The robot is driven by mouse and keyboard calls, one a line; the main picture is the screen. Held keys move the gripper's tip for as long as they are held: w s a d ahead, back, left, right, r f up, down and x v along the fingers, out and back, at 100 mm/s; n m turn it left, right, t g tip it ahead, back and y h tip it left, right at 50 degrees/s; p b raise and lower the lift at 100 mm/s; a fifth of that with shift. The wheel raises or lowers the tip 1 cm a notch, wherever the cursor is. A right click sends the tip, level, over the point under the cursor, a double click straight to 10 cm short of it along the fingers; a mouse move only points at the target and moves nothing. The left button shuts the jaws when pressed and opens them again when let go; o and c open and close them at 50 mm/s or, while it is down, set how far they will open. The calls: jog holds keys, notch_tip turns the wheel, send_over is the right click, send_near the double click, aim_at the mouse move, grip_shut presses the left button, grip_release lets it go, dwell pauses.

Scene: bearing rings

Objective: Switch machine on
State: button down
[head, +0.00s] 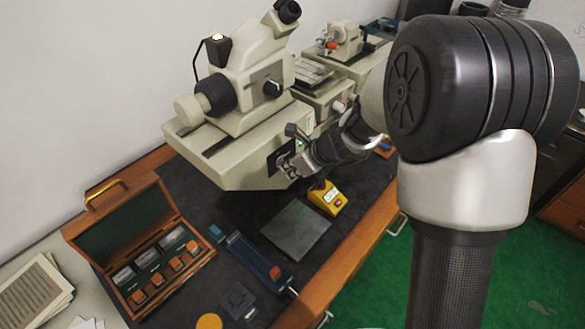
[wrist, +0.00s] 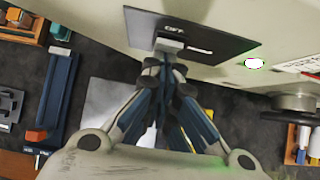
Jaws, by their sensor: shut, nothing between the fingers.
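The cream machine (head: 240,140) stands at the back of the bench. Its black switch plate (wrist: 215,40), marked OFF, carries a small pale grey switch lever (wrist: 169,45). A bright lamp (wrist: 255,63) glows on the machine face beside the plate; it shows green in the head view (head: 299,143). My gripper (head: 287,168) is at the machine's front face. In the wrist view my gripper (wrist: 165,62) is shut and empty, its fingertips right at the lever. I cannot tell whether they touch it. The fingers partly cover the lever's lower side.
Below lie a grey plate (head: 296,230), a yellow device (head: 327,198), a blue tool (head: 258,262) and an open wooden case (head: 140,245). A second machine (head: 335,70) stands behind. My arm hides part of the bench's right side.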

jog(key=shift+r+p, duration=0.8)
jog(key=shift+r, duration=0.15)
